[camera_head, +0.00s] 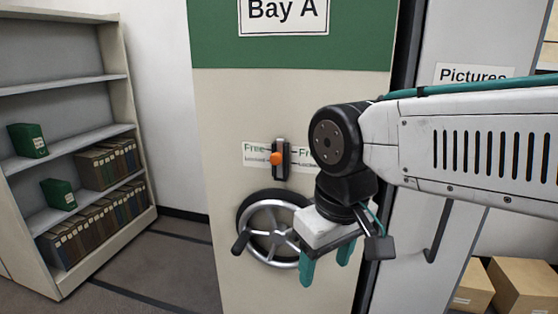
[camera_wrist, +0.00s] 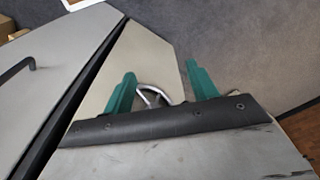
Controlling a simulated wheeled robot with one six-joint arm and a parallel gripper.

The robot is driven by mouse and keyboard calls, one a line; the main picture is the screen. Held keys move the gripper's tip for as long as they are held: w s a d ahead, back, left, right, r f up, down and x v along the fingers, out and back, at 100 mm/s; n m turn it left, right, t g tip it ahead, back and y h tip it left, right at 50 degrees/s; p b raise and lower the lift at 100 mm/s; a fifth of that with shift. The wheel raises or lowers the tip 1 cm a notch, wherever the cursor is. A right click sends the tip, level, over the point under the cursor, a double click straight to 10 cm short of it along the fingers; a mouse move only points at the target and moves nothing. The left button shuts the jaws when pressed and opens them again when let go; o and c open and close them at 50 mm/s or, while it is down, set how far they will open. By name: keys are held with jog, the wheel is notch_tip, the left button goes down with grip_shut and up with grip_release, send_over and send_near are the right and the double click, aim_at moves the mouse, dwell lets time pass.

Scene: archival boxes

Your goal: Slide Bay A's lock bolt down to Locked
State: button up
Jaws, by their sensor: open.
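Bay A's lock bolt has an orange knob (camera_head: 277,158) on a dark upright slide (camera_head: 283,172), above the handwheel on the cream panel. The label plate (camera_head: 256,153) beside it reads Free above and Locked below. The knob looks about level with the lower line, near the middle of the slide; its exact setting is hard to tell. My gripper (camera_head: 326,262) is open and empty, with teal fingers pointing down. It appears right of the handwheel and below the bolt, apart from the bolt. In the wrist view my gripper (camera_wrist: 164,78) shows both fingers spread. The bolt is not visible there.
The silver handwheel (camera_head: 272,203) with a dark crank knob appears close to my gripper; its rim (camera_wrist: 152,96) shows between the fingers in the wrist view. A shelf (camera_head: 75,80) with green boxes stands left. Cardboard boxes (camera_head: 520,285) lie right. Floor between shelf and panel is clear.

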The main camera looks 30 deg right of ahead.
jog(key=shift+d+f, duration=0.1)
jog(key=c, duration=0.9)
jog(key=w, duration=0.1)
jog(key=w+r, duration=0.1)
jog(key=w+d+r, duration=0.1)
jog(key=shift+w+m+g, duration=0.2)
jog(key=shift+m+g, duration=0.1)
jog(key=shift+m, duration=0.1)
grip_shut()
jog(key=m+t, duration=0.1)
jog(key=m, duration=0.7)
send_near(277, 154)
jog(key=f, duration=0.4)
jog(key=w+f, duration=0.1)
jog(key=f, duration=0.1)
jog(key=shift+f, duration=0.4)
